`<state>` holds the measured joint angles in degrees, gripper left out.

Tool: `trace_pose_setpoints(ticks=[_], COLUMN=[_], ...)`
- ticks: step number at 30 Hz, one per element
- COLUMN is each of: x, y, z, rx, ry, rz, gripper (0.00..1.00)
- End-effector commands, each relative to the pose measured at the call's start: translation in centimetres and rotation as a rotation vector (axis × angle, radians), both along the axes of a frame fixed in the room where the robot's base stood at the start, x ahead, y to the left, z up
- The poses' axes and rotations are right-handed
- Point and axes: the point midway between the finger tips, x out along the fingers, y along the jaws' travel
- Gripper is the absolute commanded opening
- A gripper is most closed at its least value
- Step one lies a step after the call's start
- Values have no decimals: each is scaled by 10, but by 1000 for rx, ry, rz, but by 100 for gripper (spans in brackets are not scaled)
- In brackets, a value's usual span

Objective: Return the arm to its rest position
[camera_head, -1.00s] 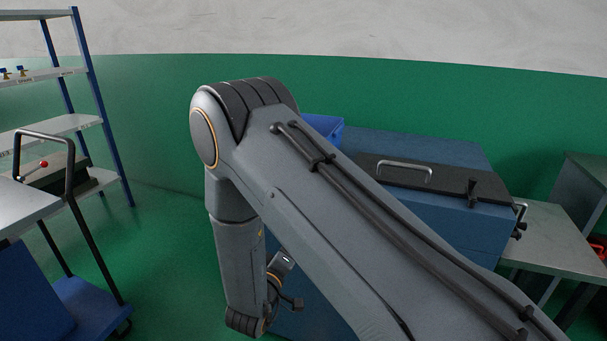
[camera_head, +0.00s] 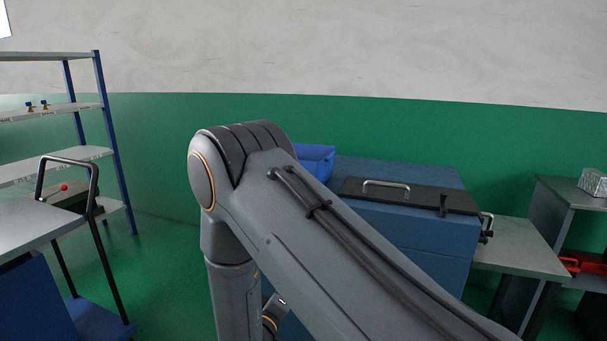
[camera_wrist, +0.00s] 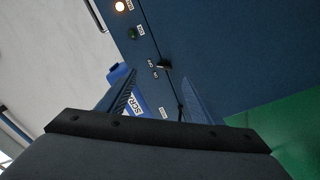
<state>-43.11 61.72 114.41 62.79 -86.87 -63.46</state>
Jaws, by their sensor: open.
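My arm (camera_head: 300,235) fills the middle of the head view, with its elbow raised at the left and the forearm hanging down. My gripper is below the picture edge or hidden there. In the wrist view my gripper (camera_wrist: 160,92) has its two fingers apart, with nothing seen between them. Beyond the fingers is a blue panel (camera_wrist: 225,50) with a lit lamp, a green button and a black knob. It cannot be told whether the fingers touch anything.
A blue cabinet (camera_head: 420,235) with a black lid and a blue bin (camera_head: 316,160) stand behind my arm. A cart (camera_head: 30,222) and a shelf rack (camera_head: 110,140) are at the left. At the right are a grey table (camera_head: 520,248) and a silvery foil-like tray (camera_head: 594,182) on a stand.

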Motion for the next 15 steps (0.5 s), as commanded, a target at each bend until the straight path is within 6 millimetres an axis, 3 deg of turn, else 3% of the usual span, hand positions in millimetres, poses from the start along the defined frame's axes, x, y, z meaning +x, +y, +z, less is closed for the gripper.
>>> trace_pose_setpoints(ticks=[15], x=[34], y=[-22], z=[8], rx=[311], ry=[182], rz=[48], gripper=[59])
